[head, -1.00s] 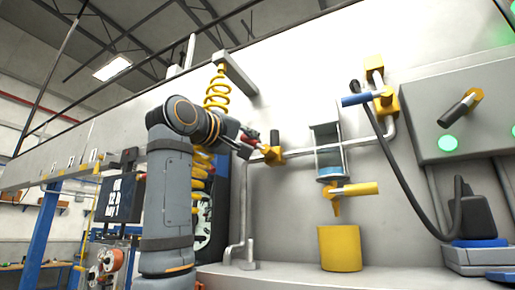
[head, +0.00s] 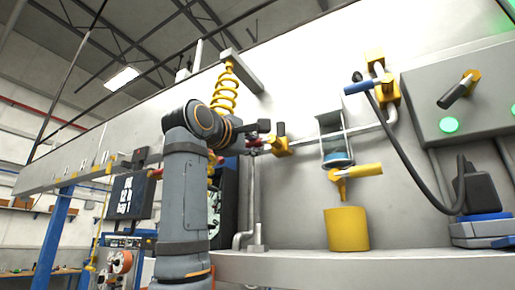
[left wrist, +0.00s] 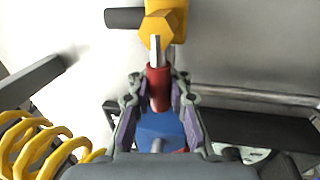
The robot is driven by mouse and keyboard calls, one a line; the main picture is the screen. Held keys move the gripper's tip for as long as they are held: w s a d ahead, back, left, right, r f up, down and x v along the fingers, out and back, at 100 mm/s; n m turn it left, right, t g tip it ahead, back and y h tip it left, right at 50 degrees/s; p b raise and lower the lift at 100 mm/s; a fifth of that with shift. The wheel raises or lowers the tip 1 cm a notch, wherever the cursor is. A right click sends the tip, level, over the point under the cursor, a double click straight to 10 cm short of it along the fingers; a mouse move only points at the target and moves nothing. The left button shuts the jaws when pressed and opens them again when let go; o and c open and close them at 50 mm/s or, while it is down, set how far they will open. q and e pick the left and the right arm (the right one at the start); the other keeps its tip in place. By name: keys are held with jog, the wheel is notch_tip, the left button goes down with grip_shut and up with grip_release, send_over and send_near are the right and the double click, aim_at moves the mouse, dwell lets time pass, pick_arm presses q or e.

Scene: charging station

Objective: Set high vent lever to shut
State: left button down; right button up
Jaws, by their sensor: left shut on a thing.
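A red-handled lever (head: 254,142) sits on a yellow valve (head: 281,146) on the pale wall, left of centre in the head view. My left gripper (head: 257,141) is at this lever. In the left wrist view, its fingers (left wrist: 160,97) are shut on the red handle (left wrist: 159,88). The bare metal shaft runs from the handle up to the yellow valve body (left wrist: 160,30). The fingers and arm partly hide the handle in the head view. No label naming the lever is readable. My right gripper is not in view.
A blue-handled lever (head: 361,87) sits on a higher yellow valve. A yellow cup (head: 346,229) stands on the ledge under a yellow tap (head: 358,171). A yellow coiled hose (head: 223,92) hangs close to my left arm. A black cable (head: 409,178) hangs at right.

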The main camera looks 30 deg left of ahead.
pick_arm(q)
jog(key=shift+w+f, duration=0.2)
jog(key=shift+f, duration=0.15)
jog(key=c, duration=1.8)
grip_release()
jog(key=o, duration=0.4)
jog(key=shift+s+r, duration=0.1)
jog(key=shift+s, duration=0.35)
jog(key=shift+o, duration=0.7)
jog(key=shift+s+a+r, duration=0.15)
jog(key=shift+s, duration=0.15)
jog(key=v, duration=1.1)
jog(key=shift+s, duration=0.35)
